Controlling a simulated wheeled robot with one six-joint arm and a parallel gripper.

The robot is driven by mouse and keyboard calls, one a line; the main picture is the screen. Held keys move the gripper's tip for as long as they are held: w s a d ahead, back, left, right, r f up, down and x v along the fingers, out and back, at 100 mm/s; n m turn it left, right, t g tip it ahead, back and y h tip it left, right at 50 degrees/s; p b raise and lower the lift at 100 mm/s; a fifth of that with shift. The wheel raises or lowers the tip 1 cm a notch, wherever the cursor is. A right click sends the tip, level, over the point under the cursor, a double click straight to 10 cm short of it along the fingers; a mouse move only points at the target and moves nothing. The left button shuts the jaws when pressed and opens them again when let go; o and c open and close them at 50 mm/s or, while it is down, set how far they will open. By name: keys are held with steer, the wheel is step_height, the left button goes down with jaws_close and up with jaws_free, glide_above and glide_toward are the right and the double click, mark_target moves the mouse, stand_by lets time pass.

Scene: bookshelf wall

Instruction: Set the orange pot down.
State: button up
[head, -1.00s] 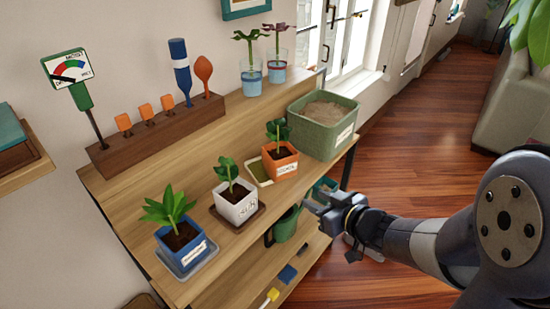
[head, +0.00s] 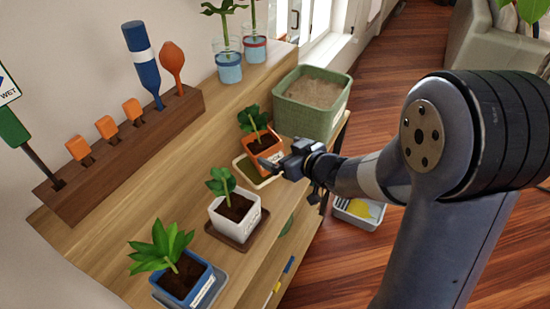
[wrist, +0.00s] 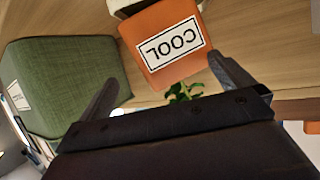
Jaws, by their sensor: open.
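The orange pot (head: 266,142) with a leafy green plant stands upright on the wooden shelf top, beside an empty shallow tray (head: 264,182) with a cream rim. My gripper (head: 274,163) is open at the pot's front side and hides part of it in the head view. In the wrist view the pot (wrist: 178,66) shows its white COOL label upside down, ahead of and between the open fingers (wrist: 163,70). I see no finger clearly touching it. Part of the plant shows just past the gripper body.
A green fabric bin (head: 305,118) stands close behind the pot. A white pot (head: 234,222) on a brown saucer and a blue pot (head: 182,283) on a grey tray stand nearer. A wooden tool rack (head: 120,155) lines the wall side.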

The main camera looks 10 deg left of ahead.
mark_target(278, 147)
steer(key=shift+x, duration=1.85)
steer(key=shift+s+r, duration=0.1)
steer(key=c, duration=1.8)
steer(key=shift+r, duration=0.15)
steer(key=shift+c, duration=1)
steer(key=shift+r, duration=0.4)
steer(key=shift+c, duration=0.9)
steer(key=r+p, duration=0.1)
steer(key=r, duration=0.1)
steer(key=r+p, duration=0.1)
steer(key=r, duration=0.2)
steer(key=r+p, duration=0.1)
steer(key=r, duration=0.1)
steer(key=shift+a+r, duration=0.15)
steer(key=shift+a, duration=0.2)
jaws_close()
steer(key=shift+d+r+p, duration=0.2)
steer(key=shift+r+p, duration=0.2)
steer(key=shift+r, duration=0.35)
steer(key=shift+d, duration=0.1)
